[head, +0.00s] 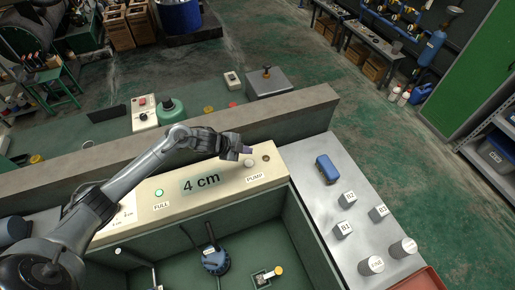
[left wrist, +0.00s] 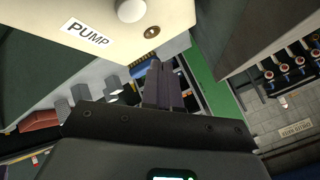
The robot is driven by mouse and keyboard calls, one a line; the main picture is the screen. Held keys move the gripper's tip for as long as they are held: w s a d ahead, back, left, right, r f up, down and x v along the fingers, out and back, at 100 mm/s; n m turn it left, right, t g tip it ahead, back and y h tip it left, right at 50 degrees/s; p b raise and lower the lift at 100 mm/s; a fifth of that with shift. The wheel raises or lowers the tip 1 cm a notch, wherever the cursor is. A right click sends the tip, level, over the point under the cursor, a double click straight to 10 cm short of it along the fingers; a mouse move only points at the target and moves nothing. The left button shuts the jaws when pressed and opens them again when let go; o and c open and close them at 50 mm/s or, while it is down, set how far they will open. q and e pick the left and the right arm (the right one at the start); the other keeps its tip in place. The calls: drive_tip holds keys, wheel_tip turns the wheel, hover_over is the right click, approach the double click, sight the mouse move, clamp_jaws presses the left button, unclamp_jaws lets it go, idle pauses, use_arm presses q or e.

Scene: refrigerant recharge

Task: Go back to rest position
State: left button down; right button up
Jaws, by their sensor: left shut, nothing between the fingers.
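My left arm reaches in from the left over the cream control panel (head: 216,185). My left gripper (head: 246,150) is shut and empty, just above the panel near the PUMP label (head: 255,178). The white pump button (head: 248,163) lies close below the fingertips; I cannot tell from the head view whether they touch it. In the left wrist view the gripper's two dark fingers (left wrist: 164,88) are together, and the white button (left wrist: 131,10) shows apart from them at the top. My right gripper is not in view.
The panel display reads 4 cm (head: 201,182), with a green FULL light (head: 158,193) at left. A green bin below holds a blue device (head: 216,262). The metal counter (head: 315,190) at right carries a blue block (head: 327,169) and labelled grey blocks (head: 343,229). A ledge (head: 300,112) runs behind.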

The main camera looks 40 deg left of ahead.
use_arm(q)
drive_tip(key=shift+n+y, duration=0.6)
drive_tip(key=shift+n, duration=0.1)
drive_tip(key=s+d+f, duration=0.1)
drive_tip(key=d, duration=0.1)
drive_tip(key=s+d+f, duration=0.1)
drive_tip(key=d, duration=0.2)
drive_tip(key=s+d+f, duration=0.1)
drive_tip(key=s+d, duration=0.1)
drive_tip(key=shift+d, duration=0.2)
drive_tip(key=s+d+r+n+g+y, duration=0.1)
drive_tip(key=s+d+n, duration=0.25)
drive_tip(key=s, duration=0.45)
drive_tip(key=s+d+r+n+g+y, duration=0.15)
drive_tip(key=s+n, duration=0.25)
drive_tip(key=s, duration=0.4)
drive_tip(key=s+d+r+n+g, duration=0.1)
drive_tip(key=s+d+n+g, duration=0.15)
drive_tip(key=s, duration=0.65)
wheel_tip(320, 180, up, 20)
drive_tip(key=n+p, duration=0.1)
drive_tip(key=p, duration=1.9)
drive_tip(key=shift+s+r, duration=0.25)
drive_tip(key=shift+s, duration=0.05)
